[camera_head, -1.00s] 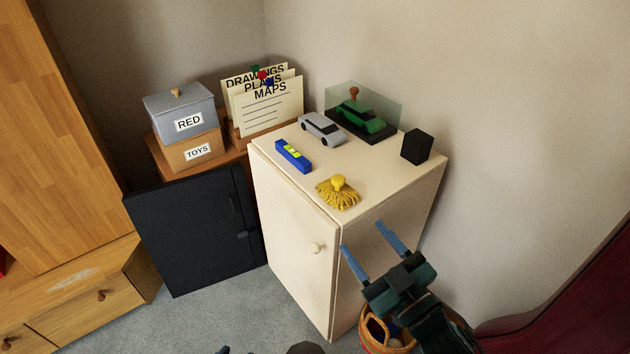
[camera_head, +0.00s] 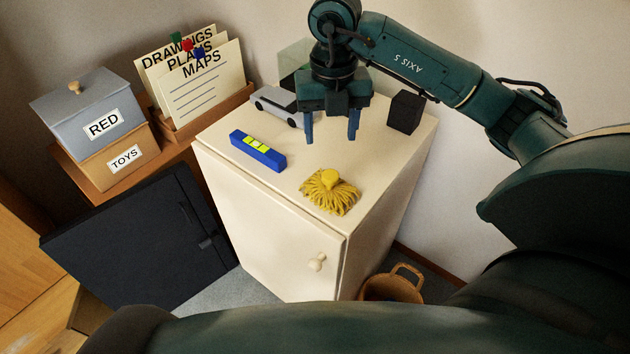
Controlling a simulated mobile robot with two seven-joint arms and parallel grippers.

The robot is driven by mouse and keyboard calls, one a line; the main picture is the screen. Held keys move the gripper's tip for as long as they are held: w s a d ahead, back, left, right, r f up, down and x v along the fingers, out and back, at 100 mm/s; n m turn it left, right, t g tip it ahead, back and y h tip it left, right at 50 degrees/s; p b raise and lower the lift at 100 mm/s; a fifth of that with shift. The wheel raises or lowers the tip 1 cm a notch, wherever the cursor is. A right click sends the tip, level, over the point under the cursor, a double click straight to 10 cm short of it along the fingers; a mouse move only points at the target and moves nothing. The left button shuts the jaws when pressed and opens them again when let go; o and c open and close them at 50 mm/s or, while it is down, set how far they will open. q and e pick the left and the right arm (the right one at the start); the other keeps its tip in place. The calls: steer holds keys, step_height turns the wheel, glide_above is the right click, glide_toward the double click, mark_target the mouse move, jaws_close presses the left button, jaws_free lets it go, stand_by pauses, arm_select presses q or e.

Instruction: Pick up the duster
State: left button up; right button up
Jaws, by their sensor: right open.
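The duster (camera_head: 330,192), yellow with a round knob and a fringe of strands, lies on the top of the cream cabinet (camera_head: 222,148) near its front edge. My right gripper (camera_head: 331,134) is open and empty, with its two blue fingers pointing down over the cabinet top. In the picture it is just above and behind the duster, apart from it. How high the fingertips are over the top is hard to tell. My left gripper is not in view.
A blue level (camera_head: 257,152) lies left of the duster. A silver toy car (camera_head: 275,105) and a black block (camera_head: 405,111) stand behind. The display case is mostly hidden by my right arm. Labelled boxes (camera_head: 90,118) stand left; a basket (camera_head: 393,285) is on the floor.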

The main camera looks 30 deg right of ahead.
mark_target(331, 175)
steer(key=f, duration=1.2)
steer(key=shift+s+p, duration=0.35)
steer(key=shift+s, duration=0.05)
steer(key=shift+c, duration=0.3)
steer(key=c, duration=1)
step_height(331, 175, up, 10)
steer(key=shift+a+r, duration=0.1)
steer(key=o, duration=0.3)
steer(key=shift+c, duration=1.1)
